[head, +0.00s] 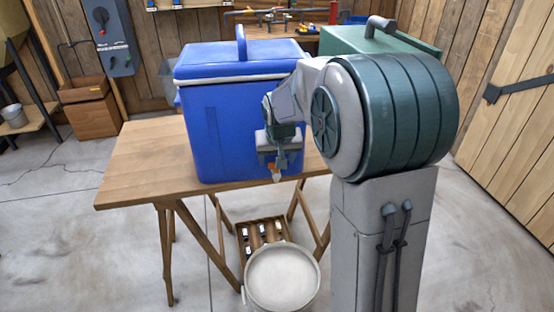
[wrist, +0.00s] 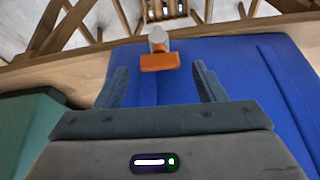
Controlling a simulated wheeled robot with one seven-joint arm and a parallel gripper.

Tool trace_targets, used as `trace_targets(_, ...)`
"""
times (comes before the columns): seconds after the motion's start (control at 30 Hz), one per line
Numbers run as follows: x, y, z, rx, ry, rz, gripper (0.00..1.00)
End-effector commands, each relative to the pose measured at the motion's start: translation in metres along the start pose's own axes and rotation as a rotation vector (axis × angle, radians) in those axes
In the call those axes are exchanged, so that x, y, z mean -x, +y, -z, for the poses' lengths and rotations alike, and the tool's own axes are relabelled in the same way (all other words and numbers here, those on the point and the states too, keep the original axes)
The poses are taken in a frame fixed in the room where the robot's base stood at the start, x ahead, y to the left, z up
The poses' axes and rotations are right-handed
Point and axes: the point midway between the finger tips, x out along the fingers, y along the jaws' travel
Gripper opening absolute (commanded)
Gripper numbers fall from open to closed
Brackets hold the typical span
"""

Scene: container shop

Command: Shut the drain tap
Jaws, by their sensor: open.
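The blue cooler (head: 225,120) stands on a wooden table (head: 140,165), its lid closed. Its drain tap (head: 276,176) is low on the front face, near the table's front edge. In the wrist view the tap has a pale round body (wrist: 158,38) and a broad orange lever (wrist: 160,62). My gripper (head: 281,163) is in front of the cooler, at the tap. In the wrist view my gripper (wrist: 161,67) is open, one finger on each side of the lever, with gaps on both sides. I cannot tell the tap's setting, and no water stream is visible.
A pale bucket (head: 282,278) stands on the floor below the tap. A wooden crate with bottles (head: 262,232) is behind it, under the table. A green box (head: 370,42) is right of the cooler, partly behind my arm. The table's left end is clear.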

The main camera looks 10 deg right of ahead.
Motion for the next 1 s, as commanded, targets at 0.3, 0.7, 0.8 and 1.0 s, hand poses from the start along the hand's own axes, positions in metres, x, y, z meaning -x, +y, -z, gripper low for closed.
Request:
trace_targets(0.3, 0.075, 0.0, 0.001, 0.0, 0.006, 0.001, 0.64)
trace_targets(0.7, 0.122, 0.0, 0.0, -0.001, 0.001, 0.0, 0.64)
trace_targets(0.8, 0.123, 0.0, 0.0, -0.001, 0.0, 0.0, 0.64)
trace_targets(1.0, 0.123, 0.0, 0.0, -0.001, 0.0, 0.0, 0.64)
